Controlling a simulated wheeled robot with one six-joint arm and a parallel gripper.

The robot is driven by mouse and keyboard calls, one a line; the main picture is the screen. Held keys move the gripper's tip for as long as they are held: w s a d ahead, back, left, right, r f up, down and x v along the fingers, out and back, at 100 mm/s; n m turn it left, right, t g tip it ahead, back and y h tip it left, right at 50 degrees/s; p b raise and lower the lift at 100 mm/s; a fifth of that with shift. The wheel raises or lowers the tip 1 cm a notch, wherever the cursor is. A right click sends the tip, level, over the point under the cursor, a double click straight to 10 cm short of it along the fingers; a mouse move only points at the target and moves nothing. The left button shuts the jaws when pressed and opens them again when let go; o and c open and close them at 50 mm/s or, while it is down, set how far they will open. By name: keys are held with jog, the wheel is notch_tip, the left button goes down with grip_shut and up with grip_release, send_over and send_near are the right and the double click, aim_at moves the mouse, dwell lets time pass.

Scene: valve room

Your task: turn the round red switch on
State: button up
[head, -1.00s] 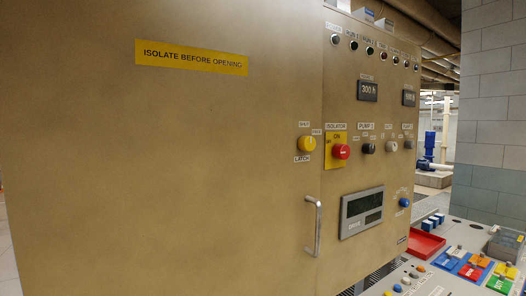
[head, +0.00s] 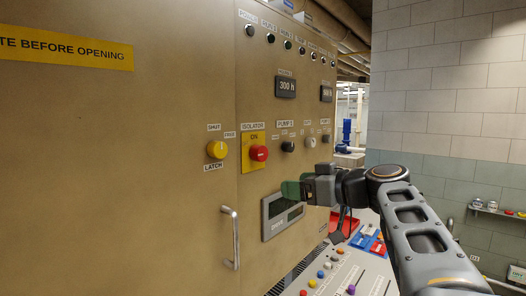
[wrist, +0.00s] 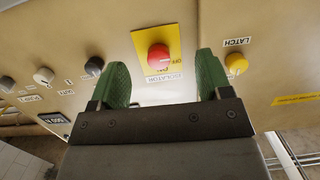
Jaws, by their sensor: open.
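The round red switch (head: 259,153) sits on a yellow plate marked ISOLATOR and ON, on the tan cabinet front. In the wrist view the red switch (wrist: 159,57) appears between and beyond my fingertips, not touched. My gripper (head: 292,189) is in front of the cabinet, below and to the right of the switch in the head view. Its green fingers (wrist: 168,75) are spread wide and empty in the wrist view. The switch's pointer position is too small to tell.
A yellow latch knob (head: 217,149) is left of the switch, and a dark pump knob (head: 289,146) is right of it. A door handle (head: 230,238) sticks out below. A drive display (head: 268,222) is partly behind my gripper. A sloped desk (head: 345,272) carries several buttons.

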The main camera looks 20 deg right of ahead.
jog(key=n+t, duration=0.2)
send_near(264, 154)
jog(key=shift+y, duration=0.4)
jog(key=p+x, duration=0.5)
jog(key=x, duration=0.4)
jog(key=shift+d+p, duration=0.1)
jog(key=shift+p, duration=0.25)
jog(key=shift+w+a+f, duration=0.15)
jog(key=shift+w+a, duration=0.3)
jog(key=shift+w, duration=0.25)
jog(key=shift+c, duration=0.2)
jog(key=c, duration=0.9)
